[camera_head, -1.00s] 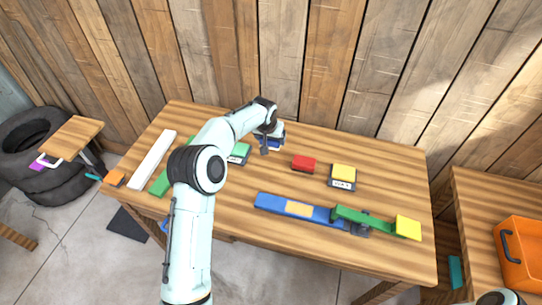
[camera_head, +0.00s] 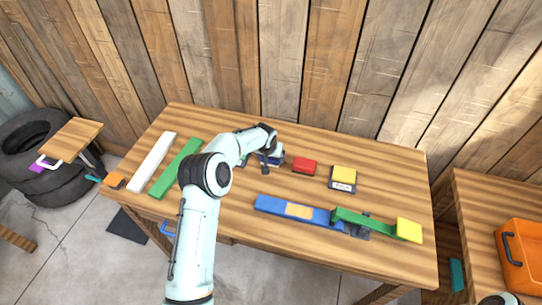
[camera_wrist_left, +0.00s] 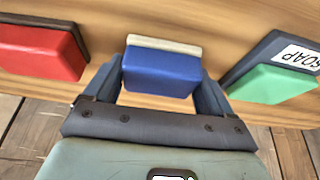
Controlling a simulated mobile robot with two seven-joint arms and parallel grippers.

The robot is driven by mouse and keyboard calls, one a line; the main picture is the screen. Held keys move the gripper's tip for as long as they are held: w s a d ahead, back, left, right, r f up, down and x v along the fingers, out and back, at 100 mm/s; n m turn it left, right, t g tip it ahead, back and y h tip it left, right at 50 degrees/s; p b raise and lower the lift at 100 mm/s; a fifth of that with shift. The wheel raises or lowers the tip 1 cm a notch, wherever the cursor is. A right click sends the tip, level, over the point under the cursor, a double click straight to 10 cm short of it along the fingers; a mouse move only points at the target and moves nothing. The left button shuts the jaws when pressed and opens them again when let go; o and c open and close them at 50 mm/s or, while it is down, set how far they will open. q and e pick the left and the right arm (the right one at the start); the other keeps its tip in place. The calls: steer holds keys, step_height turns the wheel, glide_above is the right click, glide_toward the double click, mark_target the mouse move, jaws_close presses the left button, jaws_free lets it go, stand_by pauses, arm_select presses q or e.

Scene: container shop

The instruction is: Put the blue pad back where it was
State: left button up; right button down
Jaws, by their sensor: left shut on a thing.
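The blue pad (camera_wrist_left: 162,72) is a small blue block with a pale layer along its far side. It sits between the two fingers of my left gripper (camera_wrist_left: 160,92) in the left wrist view. In the head view my left gripper (camera_head: 270,163) is over the back middle of the table, shut on the blue pad (camera_head: 273,155), left of the red block (camera_head: 304,166). In the wrist view, a green pad (camera_wrist_left: 272,84) on a dark base labelled SOAP (camera_wrist_left: 300,50) is to the right. I cannot tell whether the blue pad touches the table. My right gripper is out of view.
A yellow pad (camera_head: 344,173) sits on a dark labelled base. A long blue bar (camera_head: 270,204) and a green bar (camera_head: 362,220) with a yellow block (camera_head: 408,230) lie in front. White (camera_head: 152,160) and green (camera_head: 176,167) strips lie left. An orange bin (camera_head: 521,255) stands right.

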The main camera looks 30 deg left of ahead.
arm_select(q)
steer(key=o, duration=0.8)
steer(key=shift+f, duration=0.15)
steer(key=shift+o, duration=0.2)
steer(key=shift+r, duration=0.25)
steer(key=b+v, duration=0.1)
steer(key=v, duration=1.1)
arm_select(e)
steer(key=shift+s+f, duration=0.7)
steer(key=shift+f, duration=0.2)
arm_select(q)
steer(key=shift+a+f, duration=0.1)
